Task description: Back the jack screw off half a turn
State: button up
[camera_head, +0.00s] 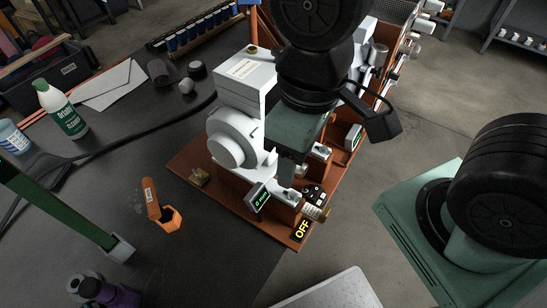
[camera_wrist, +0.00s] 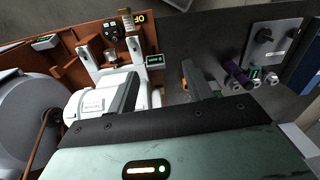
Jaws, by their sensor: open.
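The roaster machine, a white body (camera_head: 243,82) on a rust-red base plate (camera_head: 231,200), stands on the dark bench. A ribbed, brass-coloured cylindrical part (camera_head: 315,212) sticks out at its front and also shows in the wrist view (camera_wrist: 133,20). I cannot tell for certain whether it is the jack screw. A small brass block (camera_head: 199,177) sits at the plate's left side. My gripper (camera_head: 287,174) is over the machine's front part, largely hidden by my arm. In the wrist view its fingers (camera_wrist: 161,80) are apart with nothing held between them.
A small green-lit display (camera_head: 258,197), a black control panel (camera_head: 314,194) and an OFF label (camera_head: 302,229) sit at the front. A green-labelled bottle (camera_head: 62,110) stands farther left. A black cable crosses the bench.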

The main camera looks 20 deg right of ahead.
aim_at(300, 171)
jog(key=l+u, duration=0.1)
jog(key=k+z, duration=0.15)
jog(key=z, duration=0.25)
jog(key=k+z, duration=0.15)
jog(key=z, duration=0.25)
jog(key=k+l+z, duration=0.1)
jog(key=z, duration=0.35)
